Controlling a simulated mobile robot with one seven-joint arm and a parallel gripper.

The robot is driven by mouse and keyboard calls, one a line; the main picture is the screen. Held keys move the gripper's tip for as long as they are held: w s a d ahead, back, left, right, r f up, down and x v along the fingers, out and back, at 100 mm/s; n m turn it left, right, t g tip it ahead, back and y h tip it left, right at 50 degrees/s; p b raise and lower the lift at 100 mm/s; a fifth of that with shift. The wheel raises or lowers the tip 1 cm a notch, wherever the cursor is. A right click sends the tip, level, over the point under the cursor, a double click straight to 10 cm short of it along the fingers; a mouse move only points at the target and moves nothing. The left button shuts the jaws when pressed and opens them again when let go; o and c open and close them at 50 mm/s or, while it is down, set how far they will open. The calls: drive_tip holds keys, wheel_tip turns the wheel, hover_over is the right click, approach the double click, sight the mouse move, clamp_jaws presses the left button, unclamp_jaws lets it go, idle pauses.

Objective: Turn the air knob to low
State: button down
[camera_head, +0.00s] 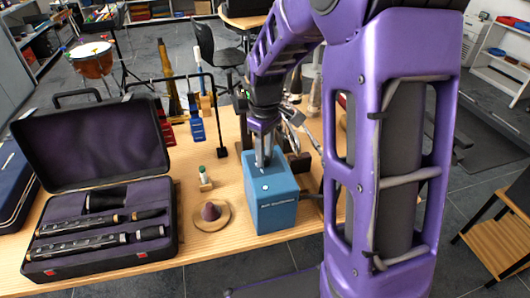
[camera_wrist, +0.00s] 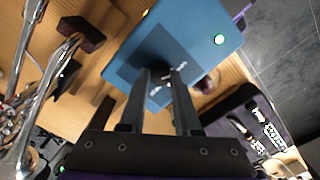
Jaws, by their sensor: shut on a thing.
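A blue box-shaped unit (camera_head: 272,213) stands on the wooden table, with small white lettering on its front. The air knob (camera_wrist: 161,67) is a dark piece on its top face, mostly hidden by my fingers. My gripper (camera_head: 264,163) points down onto the top of the box, and its two grey fingers are shut on the knob. In the wrist view my gripper (camera_wrist: 161,74) straddles the knob, with the box's blue top (camera_wrist: 200,25) behind it. Small white marks beside the knob are partly covered, so its setting cannot be read. A small lit indicator (camera_wrist: 219,39) shows near one corner.
An open black instrument case (camera_head: 170,256) with dark woodwind parts lies left of the box. Shiny metal instrument parts (camera_wrist: 45,95) are close behind the box. Several stands rise at the back.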

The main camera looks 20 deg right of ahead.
drive_tip(key=shift+r, duration=0.1)
drive_tip(key=c, duration=0.6)
unclamp_jaws()
wheel_tip(320, 180, up, 17)
drive_tip(key=shift+r+p, duration=0.2)
drive_tip(key=shift+p, duration=1)
drive_tip(key=shift+w, duration=0.1)
